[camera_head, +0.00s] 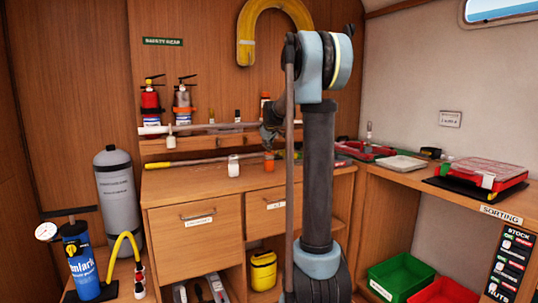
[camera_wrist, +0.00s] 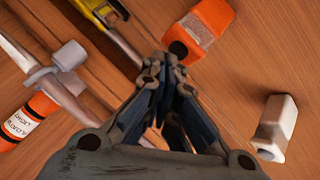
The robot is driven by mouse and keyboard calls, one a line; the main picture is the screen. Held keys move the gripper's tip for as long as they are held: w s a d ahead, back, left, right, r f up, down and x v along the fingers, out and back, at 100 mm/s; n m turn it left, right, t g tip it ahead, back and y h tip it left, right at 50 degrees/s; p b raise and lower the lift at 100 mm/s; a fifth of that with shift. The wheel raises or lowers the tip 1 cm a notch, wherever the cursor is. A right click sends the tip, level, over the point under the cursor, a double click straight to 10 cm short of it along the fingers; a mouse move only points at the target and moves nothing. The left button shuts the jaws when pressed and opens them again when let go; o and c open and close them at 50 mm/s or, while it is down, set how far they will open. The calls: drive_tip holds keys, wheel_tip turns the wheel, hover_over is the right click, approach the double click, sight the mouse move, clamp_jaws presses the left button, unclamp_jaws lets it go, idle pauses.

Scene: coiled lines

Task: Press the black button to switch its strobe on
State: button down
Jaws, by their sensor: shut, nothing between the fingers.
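In the wrist view an orange unit (camera_wrist: 212,22) with a pale band lies on the wood surface. A round black button (camera_wrist: 178,49) shows on its near end. A white unit (camera_wrist: 279,118) lies to the right, with a small dark button (camera_wrist: 265,154) at its lower end. My gripper (camera_wrist: 168,68) is shut and empty; in this view its tips show just below the black button, with the gap hard to judge. In the head view my gripper (camera_head: 272,132) is partly hidden by my arm, above the counter near the white unit (camera_head: 233,166) and orange unit (camera_head: 268,162). No light is visible on either unit.
In the wrist view an orange labelled cylinder (camera_wrist: 25,120), a pale fitting (camera_wrist: 68,56) and a yellow-ended rod (camera_wrist: 105,14) lie left. The head view shows a rail (camera_head: 220,127) behind the counter, fire extinguishers (camera_head: 183,98) and a sorting bench (camera_head: 440,187) right.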

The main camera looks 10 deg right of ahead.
drive_tip(key=shift+r, duration=0.4)
drive_tip(key=shift+r, duration=0.1)
drive_tip(key=shift+r, duration=2.95)
drive_tip(key=s+f+m+g, duration=0.2)
drive_tip(key=s+f, duration=0.8)
drive_tip(key=s, duration=0.8)
drive_tip(key=s+f+m+g, duration=0.2)
drive_tip(key=s+f+m, duration=0.2)
drive_tip(key=s+f, duration=0.6)
drive_tip(key=s+d+f+m+g, duration=0.1)
drive_tip(key=s+f, duration=0.9)
drive_tip(key=s, duration=1.8)
drive_tip(key=shift+s+f+m+g, duration=0.2)
drive_tip(key=shift+f+m+g, duration=0.2)
drive_tip(key=shift+m+g, duration=0.55)
